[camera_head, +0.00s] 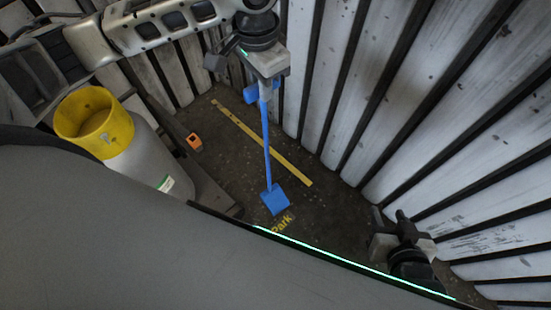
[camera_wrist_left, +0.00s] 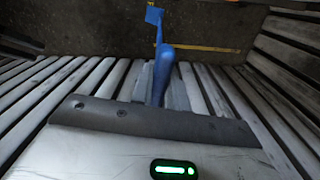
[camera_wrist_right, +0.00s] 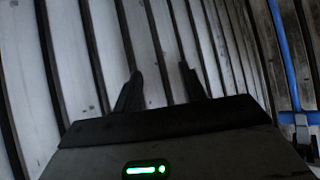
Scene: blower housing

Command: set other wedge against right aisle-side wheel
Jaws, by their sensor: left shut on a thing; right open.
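A blue wedge (camera_head: 274,200) with a long thin blue handle (camera_head: 266,140) hangs from my left gripper (camera_head: 264,88), near the painted word "Park". The left gripper is shut on the handle's upper end. The left wrist view shows the handle (camera_wrist_left: 162,70) between the fingers and the wedge (camera_wrist_left: 154,15) at its far end. I cannot tell whether the wedge touches the floor. My right gripper (camera_head: 398,225) is open and empty at the lower right; its fingers (camera_wrist_right: 160,92) stand apart in the right wrist view. I cannot make out the right aisle-side wheel.
A yellow strip (camera_head: 262,142) lies on the dark floor. A small orange object (camera_head: 194,141) sits at its left, beside a grey cylinder with a yellow collar (camera_head: 94,118). Pale slatted walls (camera_head: 400,90) with dark gaps close in the back and right. Floor around the strip is clear.

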